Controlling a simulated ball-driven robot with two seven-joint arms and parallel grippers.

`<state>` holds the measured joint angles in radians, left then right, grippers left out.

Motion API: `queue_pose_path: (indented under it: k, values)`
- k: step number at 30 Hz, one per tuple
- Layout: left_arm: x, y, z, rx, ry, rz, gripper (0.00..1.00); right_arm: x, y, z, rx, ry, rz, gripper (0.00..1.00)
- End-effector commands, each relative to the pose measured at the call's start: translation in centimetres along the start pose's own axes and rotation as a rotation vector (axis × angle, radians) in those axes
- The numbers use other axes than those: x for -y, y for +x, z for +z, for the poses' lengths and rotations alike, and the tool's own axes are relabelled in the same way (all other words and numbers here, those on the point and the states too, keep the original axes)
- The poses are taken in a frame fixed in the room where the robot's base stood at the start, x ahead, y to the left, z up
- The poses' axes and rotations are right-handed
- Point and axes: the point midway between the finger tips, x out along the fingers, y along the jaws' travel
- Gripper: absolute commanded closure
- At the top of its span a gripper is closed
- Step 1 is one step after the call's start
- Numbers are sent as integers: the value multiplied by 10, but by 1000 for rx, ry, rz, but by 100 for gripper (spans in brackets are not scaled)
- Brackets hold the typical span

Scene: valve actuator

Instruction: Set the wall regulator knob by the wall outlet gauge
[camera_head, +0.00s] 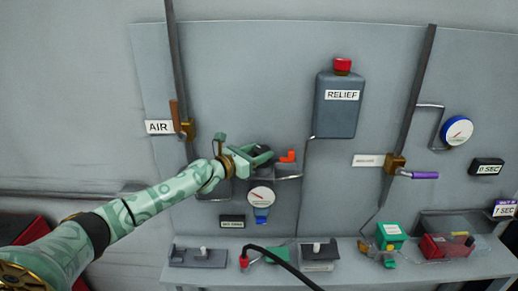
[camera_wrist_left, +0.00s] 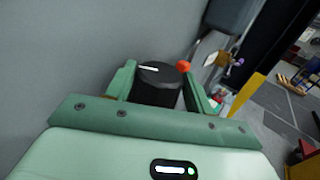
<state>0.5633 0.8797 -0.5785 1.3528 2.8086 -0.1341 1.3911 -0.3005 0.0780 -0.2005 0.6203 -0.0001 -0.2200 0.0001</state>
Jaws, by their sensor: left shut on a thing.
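The regulator knob (camera_wrist_left: 157,86) is a dark cylinder with a white line on its top, in the left wrist view. My left gripper (camera_wrist_left: 160,90) is shut on it, with one green finger on each side. In the head view my left gripper (camera_head: 262,158) covers most of the knob at the wall panel. The outlet gauge (camera_head: 261,196) is a round white dial with a red needle and a blue lower part, just below the gripper. Its scale is too small to read. My right gripper is not in view.
An orange-red handle (camera_head: 288,156) sits close right of the gripper. A grey RELIEF box (camera_head: 338,108) with a red top hangs above right. A blue-rimmed gauge (camera_head: 457,131) and purple handle (camera_head: 425,175) are farther right. A shelf (camera_head: 340,275) with several devices runs below.

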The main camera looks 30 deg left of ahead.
Motion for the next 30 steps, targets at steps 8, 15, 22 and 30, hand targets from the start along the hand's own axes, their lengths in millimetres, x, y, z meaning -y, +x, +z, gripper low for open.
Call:
queue_pose_path:
  k: [8,15,22,30]
  values:
    - [-6,1,-6,5,2,-222,70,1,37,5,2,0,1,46]
    - [-7,2,-4,6,1,-361,70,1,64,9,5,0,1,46]
    - [-8,2,-1,6,-1,-429,70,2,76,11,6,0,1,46]
    - [-7,2,1,5,-1,-450,70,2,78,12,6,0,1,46]
